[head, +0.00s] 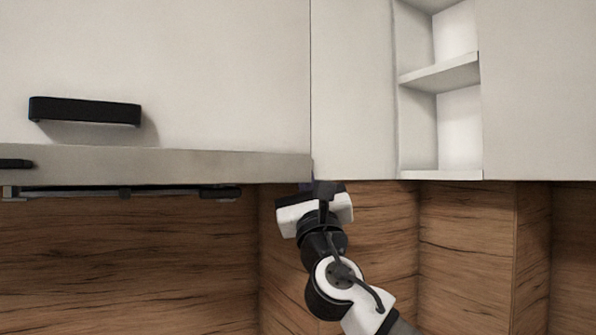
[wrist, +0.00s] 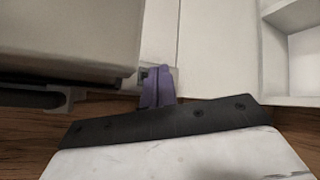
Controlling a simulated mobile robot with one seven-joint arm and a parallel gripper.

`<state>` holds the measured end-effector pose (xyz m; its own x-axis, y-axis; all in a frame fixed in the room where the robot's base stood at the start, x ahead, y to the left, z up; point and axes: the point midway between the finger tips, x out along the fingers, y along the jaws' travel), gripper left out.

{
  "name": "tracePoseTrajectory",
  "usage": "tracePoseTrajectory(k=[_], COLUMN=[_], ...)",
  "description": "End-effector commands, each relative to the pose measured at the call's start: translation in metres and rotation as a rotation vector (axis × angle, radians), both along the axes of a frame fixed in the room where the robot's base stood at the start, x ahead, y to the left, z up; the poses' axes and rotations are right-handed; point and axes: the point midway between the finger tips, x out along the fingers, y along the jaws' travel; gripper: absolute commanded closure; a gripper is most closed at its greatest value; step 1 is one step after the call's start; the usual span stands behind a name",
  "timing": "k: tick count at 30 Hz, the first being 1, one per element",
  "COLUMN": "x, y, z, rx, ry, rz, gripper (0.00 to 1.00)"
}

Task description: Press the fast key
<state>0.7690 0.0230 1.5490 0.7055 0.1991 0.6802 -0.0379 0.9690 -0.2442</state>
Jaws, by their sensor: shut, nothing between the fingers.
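I cannot make out a key marked fast in either view. A grey hood-like strip (head: 160,165) runs below the left cabinet, with a small dark piece (head: 14,163) on its front at the far left edge; I cannot tell if that piece holds keys. My gripper (head: 306,185) is up by the strip's right end, mostly hidden behind my wrist. In the wrist view, its purple fingers (wrist: 158,72) are together and empty, pointing up beside the strip's right end. A small pale plate shows behind the fingertips; whether they touch it is unclear.
A white cabinet door with a black handle (head: 85,111) is at the upper left. Open white shelves (head: 440,75) are at the upper right. A dark bar (head: 120,192) hangs under the strip. The wood splashback (head: 130,265) lies behind, with free room below the cabinets.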

Motion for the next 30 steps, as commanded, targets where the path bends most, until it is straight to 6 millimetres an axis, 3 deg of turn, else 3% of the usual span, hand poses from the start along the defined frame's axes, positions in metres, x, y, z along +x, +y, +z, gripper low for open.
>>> tracePoseTrajectory(k=[22, 30], x=[0.0035, -0.0034], y=[0.0018, -0.0027], z=[0.0002, -0.0003], rx=[0.0, 0.001], ry=[0.0, -0.001], rz=[-0.001, 0.0], gripper=[1.0, 1.0])
